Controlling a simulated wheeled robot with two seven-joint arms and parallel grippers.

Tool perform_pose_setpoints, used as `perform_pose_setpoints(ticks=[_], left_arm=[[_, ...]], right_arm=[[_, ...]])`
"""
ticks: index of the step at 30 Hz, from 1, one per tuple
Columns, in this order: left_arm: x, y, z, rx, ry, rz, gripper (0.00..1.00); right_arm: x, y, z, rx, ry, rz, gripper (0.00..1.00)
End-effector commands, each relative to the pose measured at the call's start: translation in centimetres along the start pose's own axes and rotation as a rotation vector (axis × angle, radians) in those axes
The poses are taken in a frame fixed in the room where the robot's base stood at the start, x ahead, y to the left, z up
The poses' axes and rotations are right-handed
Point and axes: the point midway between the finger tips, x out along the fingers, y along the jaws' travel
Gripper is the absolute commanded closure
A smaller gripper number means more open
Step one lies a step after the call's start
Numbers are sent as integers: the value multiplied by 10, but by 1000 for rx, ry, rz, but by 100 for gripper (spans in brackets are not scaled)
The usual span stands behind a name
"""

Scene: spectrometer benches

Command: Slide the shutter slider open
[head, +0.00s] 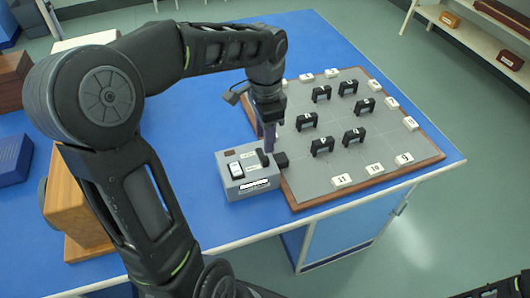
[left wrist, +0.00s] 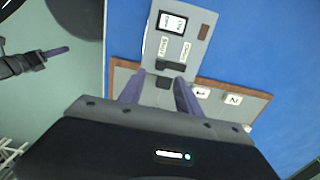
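A grey box (head: 250,185) stands at the left edge of the grey board, with a black shutter slider (head: 263,158) on top. In the left wrist view the slider (left wrist: 171,67) lies just below two small printed labels, too small to read surely. My left gripper (head: 268,137) points down over the slider end of the box. In the left wrist view its two purple fingers (left wrist: 158,84) are apart, one toward each side of the slider; contact cannot be told. My right gripper (left wrist: 56,51) shows at the left of that view, off the table; its opening is unclear.
The box also has a white switch (head: 236,171) and a black block (head: 281,160) at its right side. The board (head: 315,170) carries several black arches and white numbered tiles. An orange-brown box (head: 80,210) stands at left. Blue tabletop (head: 190,135) is clear behind the box.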

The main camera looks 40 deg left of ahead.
Motion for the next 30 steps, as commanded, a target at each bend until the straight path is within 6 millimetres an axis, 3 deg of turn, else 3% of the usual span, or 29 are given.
perform_pose_setpoints(ticks=[5, 18, 28, 30], left_arm=[[12, 1, 0, 0, -3, 3, 60], [73, 1, 1, -1, -3, 4, 60], [78, 0, 0, -1, 0, 1, 60], [78, 0, 0, -1, 0, 1, 64]], right_arm=[[-1, 0, 0, 0, 0, 0, 64], [-5, -2, 0, 1, -1, 1, 64], [-5, -2, 0, 1, -1, 2, 64], [-5, -2, 0, 1, -1, 2, 64]])
